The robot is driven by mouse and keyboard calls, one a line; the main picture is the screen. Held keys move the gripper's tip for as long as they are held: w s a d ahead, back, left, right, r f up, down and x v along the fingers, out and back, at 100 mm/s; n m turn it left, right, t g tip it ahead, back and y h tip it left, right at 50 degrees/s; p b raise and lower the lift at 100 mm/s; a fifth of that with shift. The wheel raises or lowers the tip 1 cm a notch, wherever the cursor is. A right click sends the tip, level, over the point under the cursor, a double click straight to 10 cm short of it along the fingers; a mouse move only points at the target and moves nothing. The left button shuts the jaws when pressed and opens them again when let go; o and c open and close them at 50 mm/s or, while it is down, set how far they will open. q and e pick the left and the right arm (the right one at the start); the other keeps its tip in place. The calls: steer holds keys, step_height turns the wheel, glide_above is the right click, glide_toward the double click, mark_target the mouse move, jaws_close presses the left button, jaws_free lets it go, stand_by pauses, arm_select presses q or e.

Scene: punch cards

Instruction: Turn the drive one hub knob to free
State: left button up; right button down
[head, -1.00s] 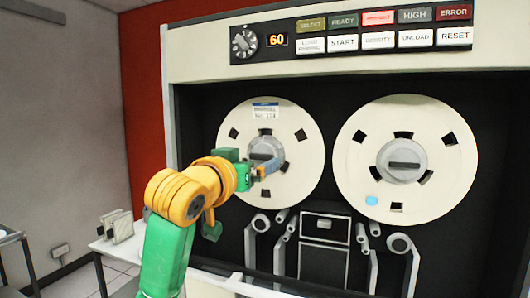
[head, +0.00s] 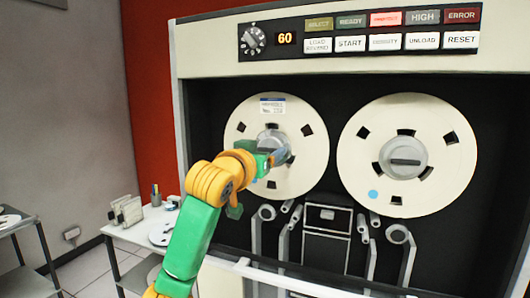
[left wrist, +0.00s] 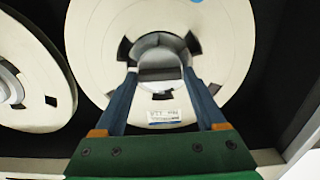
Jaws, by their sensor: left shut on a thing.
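The left tape reel (head: 242,130) is a white disc with dark slots and a label near its top. Its grey hub (head: 269,136) is partly hidden behind my left gripper (head: 283,156). In the left wrist view, the left gripper (left wrist: 158,76) has its two blue fingers on either side of the grey hub knob (left wrist: 158,62), shut on it. The picture there is upside down, with the reel label (left wrist: 164,117) low. The right reel (head: 440,115) has its own grey hub with a dark knob bar (head: 405,162), lying about level. My right gripper is not in view.
A control panel (head: 365,33) with lit buttons, a dial and a "60" display runs above the reels. Rollers and guides (head: 327,218) sit below them. A pale rail (head: 300,281) crosses in front. A white table (head: 145,232) with small items stands at left.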

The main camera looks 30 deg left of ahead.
arm_select(q)
steer(key=n+b, duration=0.1)
steer(key=n, duration=0.3)
steer(key=shift+a+f+n+b, duration=0.1)
steer(key=shift+n+b, duration=0.1)
steer(key=shift+n, duration=2.1)
steer(key=shift+d+f+n+b, duration=0.1)
steer(key=shift+n+b, duration=0.15)
steer(key=shift+n, duration=2.05)
steer(key=shift+a+f+n+b, duration=0.1)
steer(key=shift+n+b, duration=0.1)
steer(key=shift+n, duration=2.1)
steer(key=shift+f, duration=0.1)
